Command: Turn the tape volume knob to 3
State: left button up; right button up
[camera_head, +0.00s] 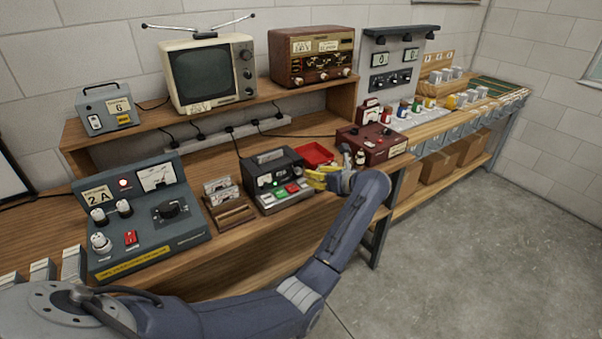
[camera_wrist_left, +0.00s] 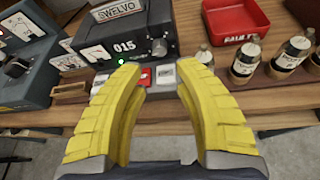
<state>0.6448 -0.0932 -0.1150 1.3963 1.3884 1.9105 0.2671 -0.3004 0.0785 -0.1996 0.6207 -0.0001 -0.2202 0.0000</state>
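The tape deck (camera_head: 272,160) is a dark box with a cassette on top, a counter reading 015 and coloured keys in front. It also shows in the left wrist view (camera_wrist_left: 105,40). One silver knob (camera_wrist_left: 158,47) is on its front face, right of the counter; another (camera_wrist_left: 205,56) is at its right end. I cannot tell which is the volume knob, and no scale is readable. My left gripper (camera_head: 316,178) is at the deck's front right. Its yellow fingers (camera_wrist_left: 158,70) are apart and empty, with the keys beyond them. My right gripper is not in view.
A red tray (camera_head: 313,153) sits behind the deck's right side. Several small bottles (camera_wrist_left: 245,60) stand right of the fingers. A wooden rack (camera_head: 232,212) with cassettes and a grey control panel (camera_head: 140,215) are left of the deck. A maroon device (camera_head: 375,145) stands to the right.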

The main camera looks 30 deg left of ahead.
aim_at(300, 172)
pick_arm(q)
jog(key=x, duration=0.9)
jog(key=shift+s, duration=0.1)
jog(key=shift+o, duration=0.3)
grip_shut()
